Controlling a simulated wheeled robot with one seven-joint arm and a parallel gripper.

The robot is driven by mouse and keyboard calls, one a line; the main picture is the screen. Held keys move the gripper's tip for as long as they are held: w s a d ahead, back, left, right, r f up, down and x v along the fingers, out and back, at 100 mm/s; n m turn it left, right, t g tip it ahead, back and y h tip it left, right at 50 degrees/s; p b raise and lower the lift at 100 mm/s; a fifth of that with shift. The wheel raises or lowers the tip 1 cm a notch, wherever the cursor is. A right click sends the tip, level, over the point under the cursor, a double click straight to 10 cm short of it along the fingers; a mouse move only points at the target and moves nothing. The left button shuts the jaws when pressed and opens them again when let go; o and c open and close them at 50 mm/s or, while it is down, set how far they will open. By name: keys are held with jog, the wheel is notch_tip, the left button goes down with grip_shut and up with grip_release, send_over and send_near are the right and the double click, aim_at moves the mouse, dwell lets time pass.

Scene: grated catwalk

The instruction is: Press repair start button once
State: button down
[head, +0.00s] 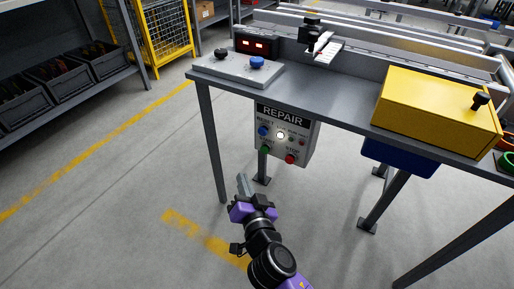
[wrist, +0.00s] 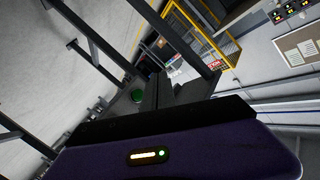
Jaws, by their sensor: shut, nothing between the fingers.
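A grey control panel headed REPAIR (head: 301,125) hangs below the front edge of the table in the head view. Its green button (head: 264,149) is at the lower left, below a blue button (head: 262,131). A red button (head: 289,158) is at the lower right, and a white lamp (head: 280,135) glows between them, higher up. The small labels are hard to read. My gripper (head: 243,182) is shut and empty, below and left of the panel, apart from it in the picture. In the wrist view a green round button (wrist: 137,95) shows just left of my shut fingers (wrist: 168,82).
The table (head: 340,117) carries a yellow box (head: 430,105), a grey control box with a blue knob (head: 257,62) and a red display (head: 257,46). A blue bin (head: 400,158) hangs under it. Table legs (head: 211,140) stand near the panel.

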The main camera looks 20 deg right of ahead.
aim_at(264, 150)
jog(key=shift+m, duration=0.3)
jog(key=shift+d, duration=0.1)
jog(key=w+d+p, duration=0.5)
jog(key=d, duration=0.2)
jog(key=shift+p, duration=0.35)
jog(key=shift+w, duration=0.1)
jog(key=shift+d, duration=0.1)
dwell(1.8)
jog(key=shift+w+d, duration=0.25)
